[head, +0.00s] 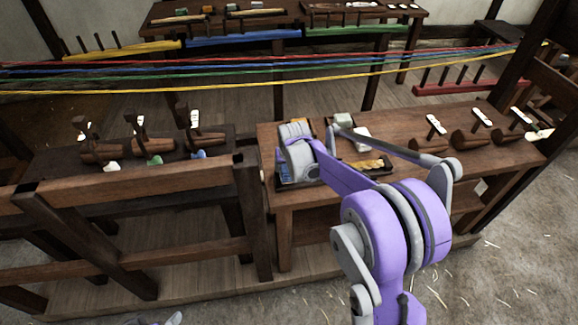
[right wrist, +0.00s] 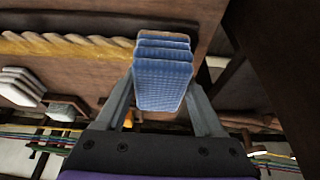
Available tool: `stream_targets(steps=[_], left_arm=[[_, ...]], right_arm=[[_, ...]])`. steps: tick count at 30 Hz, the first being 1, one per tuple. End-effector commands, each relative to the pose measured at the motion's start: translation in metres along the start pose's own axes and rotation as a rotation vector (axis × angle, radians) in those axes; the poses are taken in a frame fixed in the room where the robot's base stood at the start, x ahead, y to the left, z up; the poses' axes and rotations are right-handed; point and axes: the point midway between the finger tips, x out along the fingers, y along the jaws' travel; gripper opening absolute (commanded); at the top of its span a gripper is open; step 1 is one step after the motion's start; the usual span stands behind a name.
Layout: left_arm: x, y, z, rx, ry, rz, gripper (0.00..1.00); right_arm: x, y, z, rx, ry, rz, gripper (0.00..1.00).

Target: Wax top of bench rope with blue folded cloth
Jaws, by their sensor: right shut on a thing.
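The blue folded cloth (right wrist: 162,72) is between the fingers of my right gripper (right wrist: 162,92), which is shut on it. The yellow twisted bench rope (right wrist: 62,44) lies along the bench in the right wrist view, and the cloth overlaps it in the picture. I cannot tell whether they touch. In the head view, part of the bench rope (head: 371,163) shows on the bench (head: 415,171), right of my right wrist. The right fingers are mostly hidden there. Only a bit of my left arm shows at the bottom edge; its gripper is out of view.
Several wooden tops with tags (head: 428,142) stand at the bench's right. Red, blue, green and yellow strands (head: 200,88) stretch behind the bench. A dark wooden frame (head: 140,185) stands left.

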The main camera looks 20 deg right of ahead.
Motion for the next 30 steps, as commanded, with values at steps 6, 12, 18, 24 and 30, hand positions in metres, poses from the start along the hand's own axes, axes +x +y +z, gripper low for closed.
stream_targets(steps=[6, 12, 18, 24, 30], left_arm=[[-0.014, 0.0, -0.013, 0.0, 0.009, 0.0, 0.99], [-0.023, 0.0, -0.021, 0.0, 0.017, 0.0, 0.99], [-0.032, 0.0, -0.03, 0.0, 0.025, 0.0, 0.99], [-0.036, 0.0, -0.035, 0.0, 0.029, 0.0, 0.99], [-0.036, 0.0, -0.034, 0.0, 0.028, 0.0, 0.99]], right_arm=[[-0.03, -0.001, -0.016, 0.0, 0.003, -0.001, 0.17], [-0.046, -0.002, -0.025, -0.002, 0.003, -0.001, 0.17], [-0.061, -0.003, -0.034, -0.003, 0.002, -0.001, 0.17], [-0.069, -0.003, -0.038, -0.003, 0.002, -0.001, 0.17], [-0.068, -0.003, -0.038, -0.003, 0.001, -0.001, 0.17]])
